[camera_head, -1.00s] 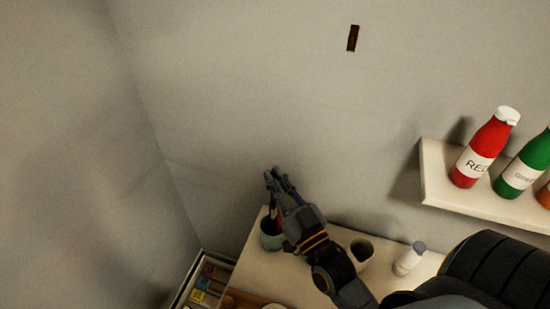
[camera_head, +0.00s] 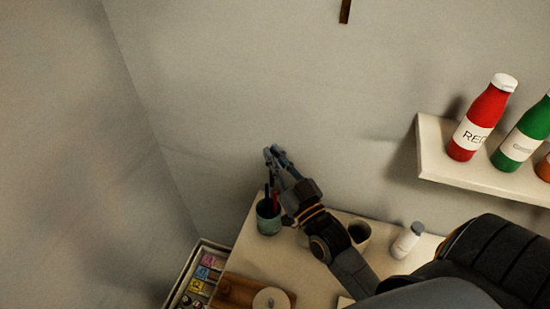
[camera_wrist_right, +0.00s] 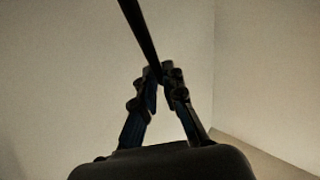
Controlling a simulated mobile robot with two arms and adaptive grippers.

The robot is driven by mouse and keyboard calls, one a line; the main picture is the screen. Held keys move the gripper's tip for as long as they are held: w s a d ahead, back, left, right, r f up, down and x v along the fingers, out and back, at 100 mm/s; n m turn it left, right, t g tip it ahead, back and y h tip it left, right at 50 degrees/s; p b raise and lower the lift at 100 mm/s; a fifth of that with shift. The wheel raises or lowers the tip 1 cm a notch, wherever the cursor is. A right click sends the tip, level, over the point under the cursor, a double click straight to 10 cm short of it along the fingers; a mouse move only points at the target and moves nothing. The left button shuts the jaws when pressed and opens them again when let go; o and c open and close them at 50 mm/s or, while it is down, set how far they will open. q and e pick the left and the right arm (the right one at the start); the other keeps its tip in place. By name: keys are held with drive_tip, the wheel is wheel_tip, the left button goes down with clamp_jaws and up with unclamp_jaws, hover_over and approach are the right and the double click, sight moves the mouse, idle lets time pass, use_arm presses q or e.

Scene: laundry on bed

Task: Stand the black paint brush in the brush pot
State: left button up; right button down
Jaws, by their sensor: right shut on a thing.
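The brush pot (camera_head: 268,218) is a small teal-green cup at the left of the white worktop. A red-handled item (camera_head: 276,200) stands in it. My right gripper (camera_head: 272,154) is above the pot, tilted, with its fingertips toward the wall. In the right wrist view it is shut on the black paint brush (camera_wrist_right: 140,30), a thin dark stick running up out of the frame from the fingertips. In the head view a thin dark shape shows between gripper and pot; I cannot tell whether it is the held brush. My left gripper is not in view.
A tray of colour tubes (camera_head: 200,275) and a wooden board (camera_head: 238,291) are at lower left. A wall shelf (camera_head: 432,150) holds paint bottles, including a red one (camera_head: 480,122).

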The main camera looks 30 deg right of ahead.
sight(273, 181)
wheel_tip(273, 181, down, 4)
drive_tip(key=b, duration=0.3)
drive_tip(key=shift+r+b, duration=0.1)
drive_tip(key=shift+b, duration=0.3)
drive_tip(key=shift+f+b, duration=0.7)
drive_tip(key=shift+f, duration=0.25)
drive_tip(key=shift+f+b, duration=1.35)
drive_tip(key=shift+f, duration=0.65)
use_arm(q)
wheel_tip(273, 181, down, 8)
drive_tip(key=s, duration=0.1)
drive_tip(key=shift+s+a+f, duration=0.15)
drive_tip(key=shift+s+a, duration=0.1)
use_arm(e)
drive_tip(key=c, duration=1.4)
unclamp_jaws()
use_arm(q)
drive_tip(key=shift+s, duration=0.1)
use_arm(e)
drive_tip(key=shift+o, duration=0.2)
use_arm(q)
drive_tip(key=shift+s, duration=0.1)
